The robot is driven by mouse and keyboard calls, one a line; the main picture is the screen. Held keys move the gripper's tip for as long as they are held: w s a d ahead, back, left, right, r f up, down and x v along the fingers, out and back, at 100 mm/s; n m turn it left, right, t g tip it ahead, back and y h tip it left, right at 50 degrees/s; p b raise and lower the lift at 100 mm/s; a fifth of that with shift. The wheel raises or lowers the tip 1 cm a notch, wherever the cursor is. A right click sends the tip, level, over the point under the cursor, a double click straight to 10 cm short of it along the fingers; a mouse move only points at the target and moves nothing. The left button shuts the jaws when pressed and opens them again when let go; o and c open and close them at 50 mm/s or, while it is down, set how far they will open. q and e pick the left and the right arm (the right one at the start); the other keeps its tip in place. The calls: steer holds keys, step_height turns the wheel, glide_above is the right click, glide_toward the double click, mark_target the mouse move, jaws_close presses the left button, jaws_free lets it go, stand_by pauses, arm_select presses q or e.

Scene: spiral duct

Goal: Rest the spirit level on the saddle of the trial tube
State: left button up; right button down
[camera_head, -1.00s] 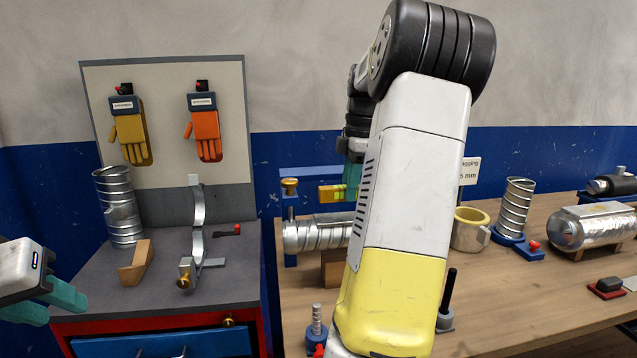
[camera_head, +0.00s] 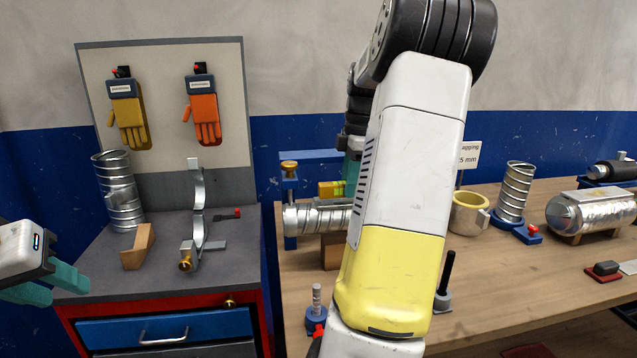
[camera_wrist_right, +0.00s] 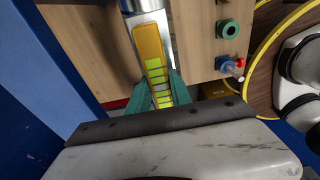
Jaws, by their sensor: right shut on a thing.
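The yellow spirit level (camera_head: 330,189) with its green vial is held level just above the trial tube (camera_head: 318,219), a horizontal spiral metal duct. The flat saddle (camera_head: 333,203) is on top of the tube, directly below the level; I cannot tell whether they touch. My right gripper is shut on the level; its teal fingers (camera_wrist_right: 160,92) grip the level's near part in the right wrist view, and the level (camera_wrist_right: 149,50) points toward the tube (camera_wrist_right: 140,5). In the head view my right arm hides the tube's right end. My left gripper (camera_head: 50,287) is open and empty at the far left.
A blue stand with a brass knob (camera_head: 289,167) rises at the tube's left end, and a wooden block (camera_head: 331,252) is below the tube. A yellow-rimmed cup (camera_head: 468,214) and an upright duct (camera_head: 514,192) stand to the right.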

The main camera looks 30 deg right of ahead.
steer(key=shift+f, duration=0.55)
steer(key=c, duration=1.1)
jaws_free()
steer(key=shift+r, duration=0.1)
